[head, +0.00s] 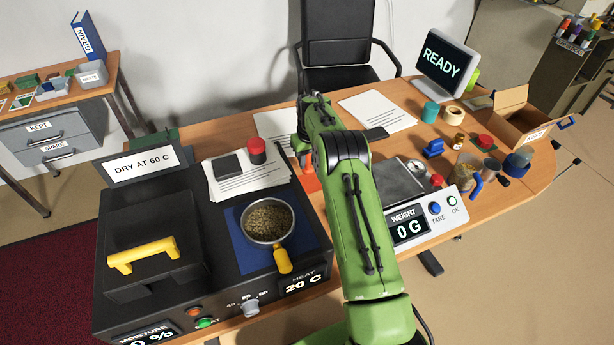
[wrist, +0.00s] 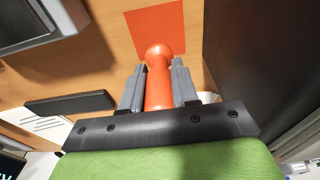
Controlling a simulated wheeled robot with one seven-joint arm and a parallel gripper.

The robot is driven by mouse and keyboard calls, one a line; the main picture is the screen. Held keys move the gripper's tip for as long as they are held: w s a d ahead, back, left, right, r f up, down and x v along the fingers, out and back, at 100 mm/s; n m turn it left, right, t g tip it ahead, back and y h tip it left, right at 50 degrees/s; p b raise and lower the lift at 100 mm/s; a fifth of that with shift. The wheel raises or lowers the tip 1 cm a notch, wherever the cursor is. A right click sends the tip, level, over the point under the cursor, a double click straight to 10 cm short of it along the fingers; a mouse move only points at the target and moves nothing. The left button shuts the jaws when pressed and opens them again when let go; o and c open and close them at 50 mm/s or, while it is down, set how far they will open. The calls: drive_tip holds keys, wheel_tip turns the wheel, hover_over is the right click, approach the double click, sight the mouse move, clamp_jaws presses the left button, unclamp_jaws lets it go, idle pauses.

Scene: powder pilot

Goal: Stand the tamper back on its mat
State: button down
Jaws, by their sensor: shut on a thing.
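The orange tamper (wrist: 159,90) is between the fingers of my gripper (wrist: 159,68) in the wrist view, and the gripper is shut on it. Its rounded end points toward the orange-red mat (wrist: 150,28), which lies flat on the wooden table. In that picture the tamper's end overlaps the mat's lower edge. I cannot tell whether the tamper touches the table. In the head view an orange-red patch of the mat (head: 311,183) shows just left of my green arm.
The black dryer (head: 150,225) with a pan of granules (head: 268,220) stands to the left. The scale (head: 400,182) is close on the right. Papers (head: 378,110) lie behind. Jars, cups and an open cardboard box (head: 525,112) crowd the right side.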

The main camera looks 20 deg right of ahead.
sight(308, 172)
wheel_tip(308, 172, down, 5)
drive_tip(key=shift+f+b, duration=0.1)
drive_tip(key=shift+b, duration=0.25)
drive_tip(key=shift+f, duration=0.1)
drive_tip(key=c, duration=0.8)
unclamp_jaws()
drive_tip(key=shift+c, duration=0.2)
